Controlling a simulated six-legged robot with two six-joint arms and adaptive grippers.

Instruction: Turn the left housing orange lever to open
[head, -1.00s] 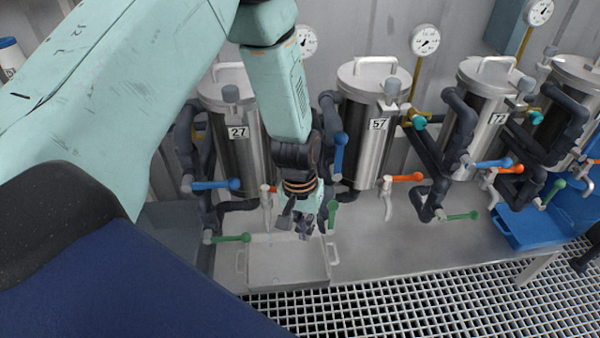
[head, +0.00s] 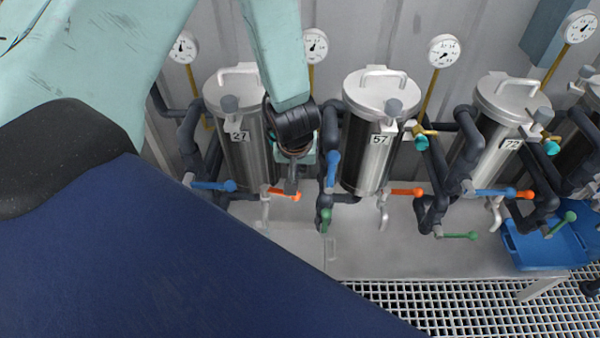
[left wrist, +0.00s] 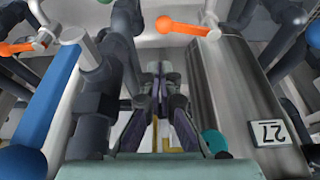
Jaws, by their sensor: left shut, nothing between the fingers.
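The left housing (head: 248,150) is a steel cylinder labelled 27. Its orange lever (head: 285,195) sits low at its front and points right, roughly level, with a ball end. My left gripper (head: 291,186) is beside the right side of this housing, overlapping the lever in the head view. In the left wrist view the same lever (left wrist: 188,26) lies beyond the fingertips (left wrist: 162,75), with a visible gap. The fingers are shut and empty. The label 27 appears upside down there. My right gripper is in neither view.
A blue lever (head: 333,170) stands close on the gripper's right, with a green lever (head: 326,218) below. Another blue lever (head: 214,185) is at housing 27's left. Housing 57 (head: 372,140) stands to the right with its own orange lever (head: 406,192). Dark pipes run between housings.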

